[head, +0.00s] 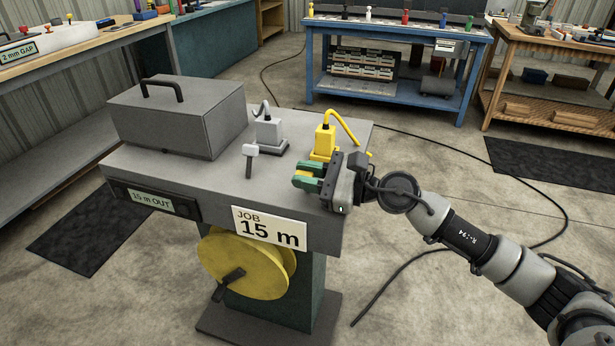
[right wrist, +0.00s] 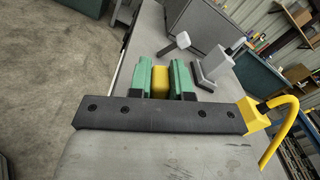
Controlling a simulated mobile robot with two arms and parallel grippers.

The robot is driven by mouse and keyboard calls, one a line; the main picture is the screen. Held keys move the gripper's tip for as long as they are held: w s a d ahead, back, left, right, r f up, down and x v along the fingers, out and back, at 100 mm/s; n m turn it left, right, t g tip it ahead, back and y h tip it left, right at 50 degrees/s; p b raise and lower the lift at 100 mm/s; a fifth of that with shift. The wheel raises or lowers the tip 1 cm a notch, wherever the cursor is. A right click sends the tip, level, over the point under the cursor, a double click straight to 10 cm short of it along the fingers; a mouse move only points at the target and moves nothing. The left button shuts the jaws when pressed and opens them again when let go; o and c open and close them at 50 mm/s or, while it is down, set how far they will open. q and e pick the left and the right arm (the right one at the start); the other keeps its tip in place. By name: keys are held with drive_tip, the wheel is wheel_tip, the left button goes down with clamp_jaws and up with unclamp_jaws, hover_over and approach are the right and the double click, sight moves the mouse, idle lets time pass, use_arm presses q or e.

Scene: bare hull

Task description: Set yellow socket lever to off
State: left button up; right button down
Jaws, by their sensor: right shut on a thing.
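The yellow socket (head: 323,142) stands on the right end of the grey bench top, with a yellow cable looping from it. It also shows at the right edge of the right wrist view (right wrist: 253,114). My right gripper (head: 308,178) is in front of this socket, low over the bench top. Its green fingers are shut on the yellow lever's handle (right wrist: 161,83), which shows between them in the right wrist view. The lever's shaft and base are hidden, so I cannot tell its setting. My left gripper is not in view.
A grey socket (head: 268,133) and its light-grey lever (head: 249,158) stand left of my gripper. A grey lidded box (head: 175,115) fills the bench's left end. A "JOB 15 m" sign (head: 269,229) and yellow wheel (head: 245,265) are on the front.

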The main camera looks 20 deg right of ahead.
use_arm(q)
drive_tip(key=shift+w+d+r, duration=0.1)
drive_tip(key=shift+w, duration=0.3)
use_arm(e)
drive_tip(key=c, duration=1)
unclamp_jaws()
drive_tip(key=shift+c, duration=0.2)
drive_tip(key=shift+s+d+f, duration=0.1)
drive_tip(key=shift+s, duration=0.05)
drive_tip(key=b+v, duration=0.2)
drive_tip(key=v, duration=0.2)
drive_tip(key=shift+s+d+f, duration=0.15)
drive_tip(key=shift+d+f, duration=0.05)
drive_tip(key=shift+d, duration=0.1)
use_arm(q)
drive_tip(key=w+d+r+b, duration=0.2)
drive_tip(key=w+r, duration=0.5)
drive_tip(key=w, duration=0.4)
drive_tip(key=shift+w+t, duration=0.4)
use_arm(e)
drive_tip(key=shift+r+v, duration=0.15)
drive_tip(key=shift+v, duration=1.3)
drive_tip(key=shift+r+v, duration=0.1)
drive_tip(key=shift+v, duration=1.35)
